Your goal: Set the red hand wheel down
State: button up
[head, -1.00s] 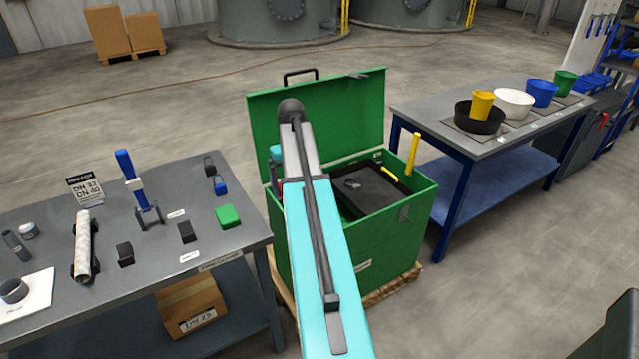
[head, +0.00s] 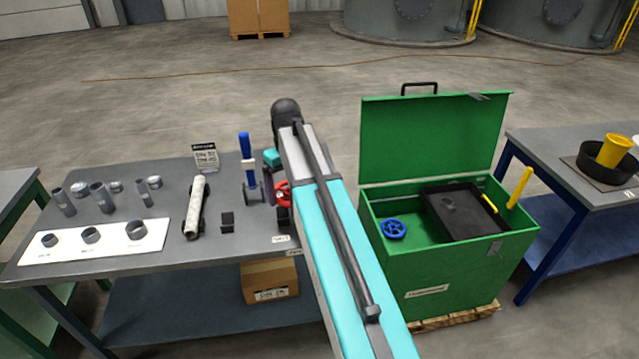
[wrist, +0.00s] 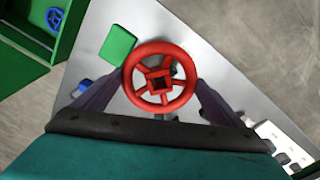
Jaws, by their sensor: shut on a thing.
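The red hand wheel (wrist: 159,74) is a spoked ring with a square hole in its hub. My gripper (wrist: 161,88) is shut on it, one finger at each side of the rim. In the head view the wheel (head: 283,193) shows only partly, at the left edge of my arm, over the right part of the grey bench (head: 225,262). My arm hides the rest. In the wrist view the bench top lies behind the wheel, with a green block (wrist: 117,45) close to its upper left. I cannot tell whether the wheel touches the bench.
The open green chest (head: 440,280) on the right holds a blue hand wheel (head: 393,229) and a black tray (head: 466,212).

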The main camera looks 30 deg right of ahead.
jog(key=a+r+n+p, duration=0.1)
jog(key=a+n, duration=0.1)
jog(key=a, duration=0.5)
jog(key=s+a+r+n+p, duration=0.1)
jog(key=a+r+n, duration=0.1)
jog(key=a, duration=0.4)
jog(key=shift+s+a, duration=0.3)
jog(key=shift+a, duration=0.1)
jog(key=shift+f, duration=0.1)
